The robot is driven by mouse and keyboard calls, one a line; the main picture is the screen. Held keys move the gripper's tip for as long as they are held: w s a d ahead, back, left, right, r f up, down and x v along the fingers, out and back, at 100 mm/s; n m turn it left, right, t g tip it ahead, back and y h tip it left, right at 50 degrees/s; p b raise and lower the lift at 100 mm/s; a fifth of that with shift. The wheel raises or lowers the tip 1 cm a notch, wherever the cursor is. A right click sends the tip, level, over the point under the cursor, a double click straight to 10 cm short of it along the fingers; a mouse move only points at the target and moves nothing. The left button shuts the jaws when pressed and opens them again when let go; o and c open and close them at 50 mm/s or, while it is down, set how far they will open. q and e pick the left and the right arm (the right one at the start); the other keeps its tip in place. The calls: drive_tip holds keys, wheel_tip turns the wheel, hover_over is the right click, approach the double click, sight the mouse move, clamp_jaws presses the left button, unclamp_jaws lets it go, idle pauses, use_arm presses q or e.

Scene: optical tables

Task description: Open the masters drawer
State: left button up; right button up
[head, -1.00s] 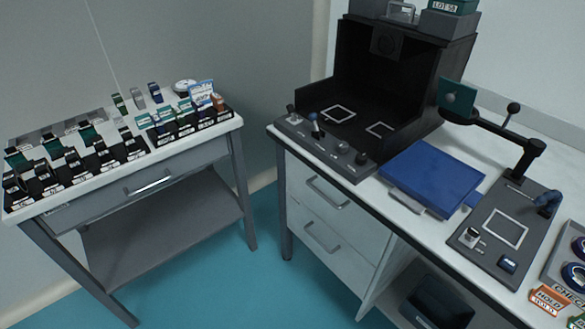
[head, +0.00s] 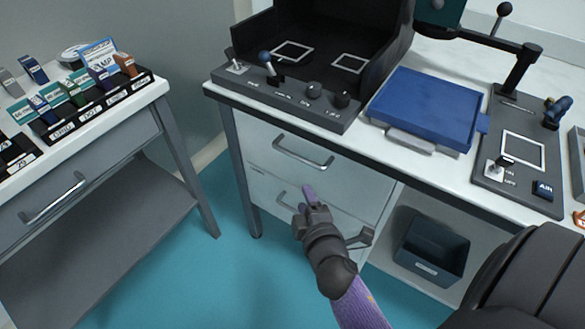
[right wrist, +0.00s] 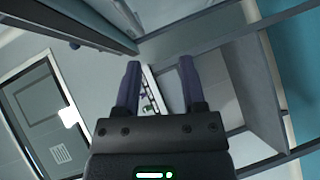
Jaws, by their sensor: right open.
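A white cabinet under the right bench has two drawers: an upper drawer (head: 280,128) with a bar handle (head: 302,154), and a lower drawer (head: 268,188) with its own handle, partly hidden. Both look shut. The left table has a grey drawer (head: 95,170) with a bar handle (head: 54,198), also shut. I cannot read which one is the masters drawer. My right gripper (head: 305,201) appears in front of the lower drawer, overlapping it in the head view. In the right wrist view its purple fingers (right wrist: 160,78) are apart and nothing is clearly held. My left gripper is not in view.
The bench top edge overhangs the drawers. A blue pad (head: 425,108), a black booth (head: 330,35) and a control panel (head: 518,145) stand on it. A dark bin (head: 432,247) sits on the shelf right of the drawers. Teal floor (head: 195,270) lies open between the tables.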

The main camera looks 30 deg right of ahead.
sight(298, 159)
drive_tip(key=shift+t+h, duration=0.4)
drive_tip(key=shift+h, duration=0.1)
drive_tip(key=w+d, duration=0.1)
drive_tip(key=w, duration=0.2)
drive_tip(key=w+d+b, duration=0.1)
drive_tip(key=w+d, duration=0.1)
drive_tip(key=w, duration=0.1)
drive_tip(key=w+d+r+b, duration=0.1)
drive_tip(key=w, duration=0.2)
drive_tip(key=shift+w+d, duration=0.2)
drive_tip(key=shift+d, duration=0.1)
drive_tip(key=c, duration=0.5)
drive_tip(key=shift+c, duration=1)
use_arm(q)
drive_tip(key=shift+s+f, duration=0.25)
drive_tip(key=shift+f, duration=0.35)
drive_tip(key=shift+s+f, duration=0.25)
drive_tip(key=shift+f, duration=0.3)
use_arm(e)
clamp_jaws()
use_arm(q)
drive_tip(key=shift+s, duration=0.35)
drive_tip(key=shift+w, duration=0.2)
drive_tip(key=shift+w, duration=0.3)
